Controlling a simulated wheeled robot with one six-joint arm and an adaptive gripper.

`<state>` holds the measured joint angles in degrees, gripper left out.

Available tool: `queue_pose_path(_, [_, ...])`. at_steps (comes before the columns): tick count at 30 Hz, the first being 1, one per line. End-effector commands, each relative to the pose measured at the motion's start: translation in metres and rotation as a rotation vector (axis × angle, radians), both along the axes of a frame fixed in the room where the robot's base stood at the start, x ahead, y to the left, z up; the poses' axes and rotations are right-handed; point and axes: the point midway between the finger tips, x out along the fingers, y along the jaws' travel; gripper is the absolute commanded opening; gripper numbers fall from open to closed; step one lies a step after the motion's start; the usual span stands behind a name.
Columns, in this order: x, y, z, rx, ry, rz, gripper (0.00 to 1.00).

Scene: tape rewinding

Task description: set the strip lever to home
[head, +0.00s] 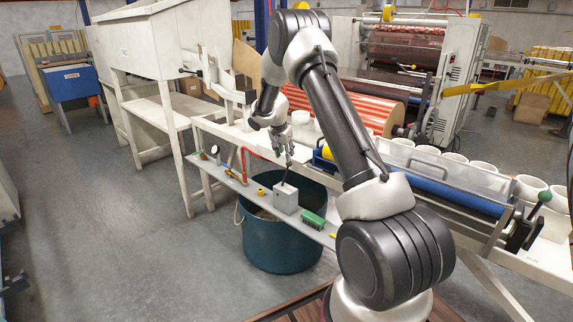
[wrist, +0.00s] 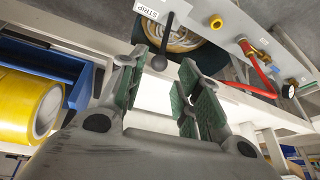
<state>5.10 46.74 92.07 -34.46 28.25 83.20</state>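The strip lever is a short dark rod with a round black knob (wrist: 159,62). It rises from a grey box (head: 285,198) on the narrow shelf, and the white STRIP label (wrist: 146,10) is beside its base in the wrist view. My gripper (wrist: 163,70) is open, with green-padded fingers apart on either side of the knob in that view. I cannot tell whether a finger touches it. In the head view my gripper (head: 287,158) is just above the box, close to the lever's top. The home mark is not readable.
A green brush (head: 313,219) lies right of the box on the shelf. A yellow knob (wrist: 216,22), a red pipe (wrist: 255,68) and a gauge (wrist: 288,91) are nearby. A teal tub (head: 273,245) stands below. A yellow tape roll (wrist: 30,105) is at the left in the wrist view.

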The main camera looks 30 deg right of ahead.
Motion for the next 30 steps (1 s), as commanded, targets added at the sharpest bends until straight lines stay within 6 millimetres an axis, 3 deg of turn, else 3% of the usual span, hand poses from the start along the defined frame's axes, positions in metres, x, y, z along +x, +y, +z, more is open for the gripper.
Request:
queue_pose_path(15, [0.022,-0.020,-0.077,0.006,-0.003,-0.021,0.34])
queue_pose_path(20, [0.026,-0.024,-0.088,0.006,-0.003,-0.021,0.34])
queue_pose_path(28, [0.026,-0.024,-0.090,0.006,-0.004,-0.021,0.34])
queue_pose_path(30, [0.026,-0.024,-0.090,0.006,-0.004,-0.021,0.23])
